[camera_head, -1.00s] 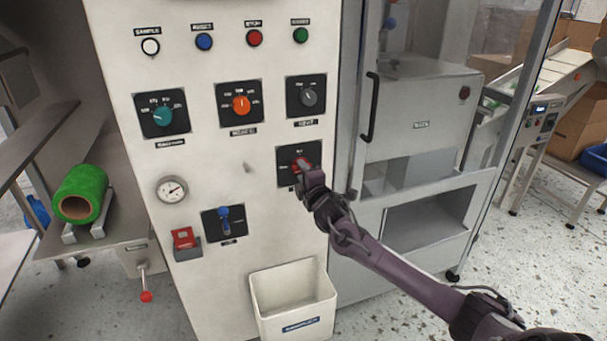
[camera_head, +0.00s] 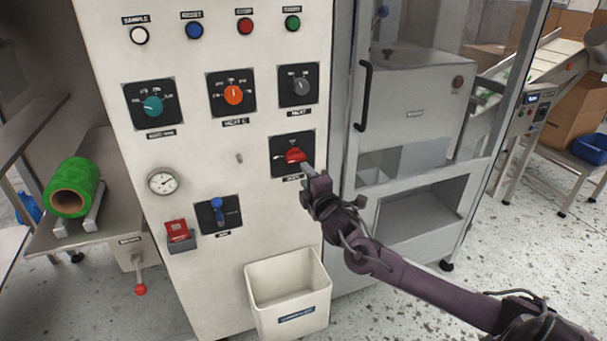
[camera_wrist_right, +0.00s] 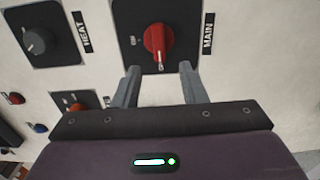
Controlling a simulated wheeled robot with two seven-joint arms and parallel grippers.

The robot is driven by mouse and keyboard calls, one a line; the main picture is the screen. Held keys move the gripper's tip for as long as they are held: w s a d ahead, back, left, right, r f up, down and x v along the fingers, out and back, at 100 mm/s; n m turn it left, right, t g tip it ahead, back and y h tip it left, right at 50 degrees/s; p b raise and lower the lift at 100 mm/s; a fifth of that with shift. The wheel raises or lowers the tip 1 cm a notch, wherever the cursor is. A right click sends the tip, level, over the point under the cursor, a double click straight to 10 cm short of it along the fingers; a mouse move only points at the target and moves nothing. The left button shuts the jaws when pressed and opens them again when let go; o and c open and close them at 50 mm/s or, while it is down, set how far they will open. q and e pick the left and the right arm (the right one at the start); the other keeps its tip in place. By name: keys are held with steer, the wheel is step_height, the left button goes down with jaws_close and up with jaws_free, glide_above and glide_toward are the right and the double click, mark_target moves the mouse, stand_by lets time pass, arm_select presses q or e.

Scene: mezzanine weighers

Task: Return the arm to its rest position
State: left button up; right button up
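My right gripper (camera_head: 310,178) is just in front of the control panel, below and a little right of the red MAIN knob (camera_head: 294,155). In the right wrist view the gripper (camera_wrist_right: 161,84) has its two fingers spread apart with nothing between them. The red knob (camera_wrist_right: 158,42) is beyond the fingertips, and it appears apart from them. My right arm reaches in from the lower right of the head view. My left gripper does not show in either view.
The white panel carries an orange knob (camera_head: 233,94), a grey knob (camera_head: 300,86), a teal knob (camera_head: 152,106) and a blue lever (camera_head: 217,207). A white bin (camera_head: 288,298) is mounted below. A glass-doored cabinet with a black handle (camera_head: 365,96) stands to the right. A green roll (camera_head: 74,187) lies left.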

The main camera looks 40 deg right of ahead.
stand_by(0.5)
steer(key=s+d+f+m+g, duration=0.2)
steer(key=s+f+g, duration=0.1)
steer(key=f, duration=0.9)
steer(key=s+d+f+m+g, duration=0.1)
steer(key=s+f+m+g, duration=0.15)
steer(key=f, duration=0.95)
steer(key=s+a+f+m+g+p, duration=0.1)
steer(key=s+f+g, duration=0.1)
steer(key=s+f, duration=0.45)
steer(key=s+a+f+m+g, duration=0.15)
steer(key=s+f, duration=0.25)
steer(key=f, duration=0.6)
steer(key=s+a+f+m+g+y, duration=0.15)
steer(key=s+a+f, duration=0.25)
steer(key=s+f, duration=0.4)
steer(key=s+a+f+m+g+y, duration=0.1)
steer(key=s+a+f+m+g, duration=0.2)
steer(key=s+f, duration=0.6)
steer(key=s+a+f+g, duration=0.1)
steer(key=s+a, duration=0.5)
steer(key=s, duration=0.4)
steer(key=s+a+f+m+g+y+p, duration=0.1)
steer(key=s+a+f+g, duration=0.1)
steer(key=s+a, duration=0.3)
steer(key=s, duration=0.4)
steer(key=shift+s+a+f, duration=0.2)
steer(key=shift+s+a, duration=0.15)
steer(key=shift+a, duration=0.05)
steer(key=shift+m+y, duration=0.25)
